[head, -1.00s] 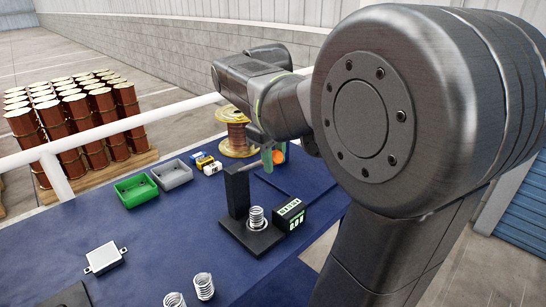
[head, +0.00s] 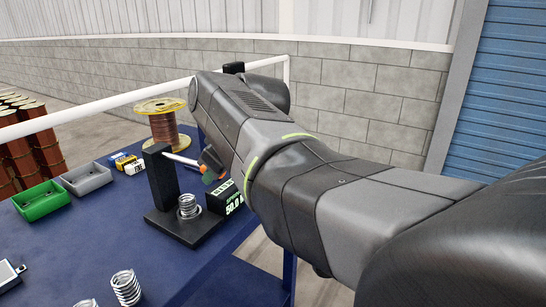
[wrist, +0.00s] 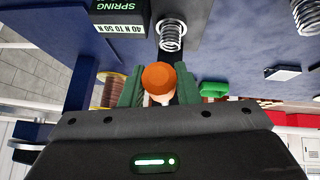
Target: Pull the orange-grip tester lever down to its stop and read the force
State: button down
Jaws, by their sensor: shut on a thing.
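The tester's black column (head: 163,180) stands on a dark base (head: 180,232) in the head view. Its pale lever (head: 182,159) slopes down to the right from the column top to the orange grip (head: 204,169). My gripper (wrist: 158,88) is shut on the orange grip (wrist: 159,76), with a green jaw on each side in the wrist view. A coil spring (head: 188,207) stands upright on the base. Whether the lever touches a stop cannot be seen.
A copper wire spool (head: 164,122) stands behind the tester. Green (head: 40,201) and grey (head: 86,177) bins and small yellow and blue boxes (head: 128,163) sit left. Loose springs (head: 125,288) stand in front. Bare blue table (head: 90,235) lies between.

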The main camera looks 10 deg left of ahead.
jog(key=shift+f+t+y+b, duration=0.3)
jog(key=shift+f+y+b, duration=0.4)
jog(key=shift+f+b, duration=1.05)
jog(key=shift+r, duration=0.1)
jog(key=c, duration=1.1)
grip_release()
jog(key=shift+r, duration=0.2)
